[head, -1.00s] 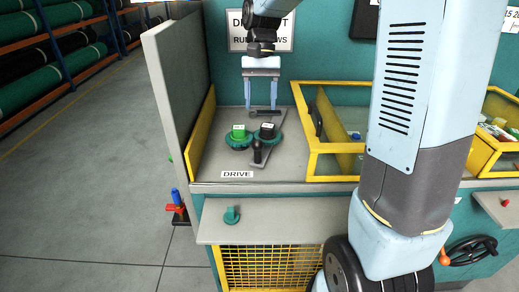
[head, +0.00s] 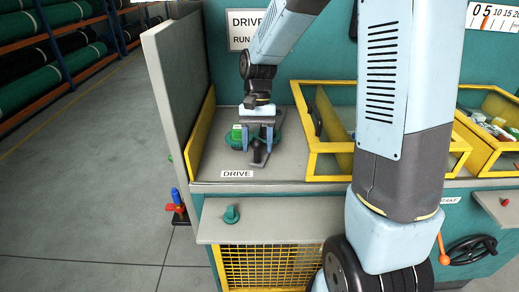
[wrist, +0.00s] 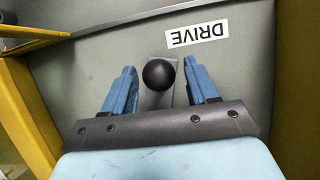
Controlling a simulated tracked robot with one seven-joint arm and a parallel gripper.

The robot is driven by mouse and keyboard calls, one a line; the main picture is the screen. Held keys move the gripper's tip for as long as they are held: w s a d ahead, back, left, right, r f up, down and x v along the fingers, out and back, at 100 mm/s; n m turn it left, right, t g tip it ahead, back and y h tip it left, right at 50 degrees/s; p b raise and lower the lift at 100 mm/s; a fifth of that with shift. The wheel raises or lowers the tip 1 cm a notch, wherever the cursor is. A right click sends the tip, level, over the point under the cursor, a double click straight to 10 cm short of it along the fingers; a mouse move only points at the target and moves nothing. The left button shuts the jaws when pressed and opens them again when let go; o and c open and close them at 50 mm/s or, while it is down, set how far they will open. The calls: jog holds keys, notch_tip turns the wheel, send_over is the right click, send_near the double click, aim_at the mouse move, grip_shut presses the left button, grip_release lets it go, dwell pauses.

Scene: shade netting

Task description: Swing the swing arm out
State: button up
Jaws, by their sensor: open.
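The swing arm (head: 258,160) is a grey plate with a black knob standing on it, behind the DRIVE label on the bench top. In the wrist view the black knob (wrist: 160,74) sits between the finger tips, with its grey plate (wrist: 158,101) under it. My gripper (head: 257,146) is open and points down, one blue finger on each side of the knob. It also shows in the wrist view (wrist: 160,70), where a gap is visible at both fingers. The teal gear with the green block (head: 237,133) is just behind and left. The black-topped gear is mostly hidden behind my gripper.
A yellow guard (head: 203,135) and a tall grey panel (head: 176,95) stand at the left. A yellow-framed bin (head: 312,150) is close on the right. The DRIVE label (head: 237,174) lies at the bench's front edge, with clear bench around it.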

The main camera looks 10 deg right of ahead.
jog(key=shift+x, duration=1.1)
jog(key=shift+c, duration=0.3)
grip_shut()
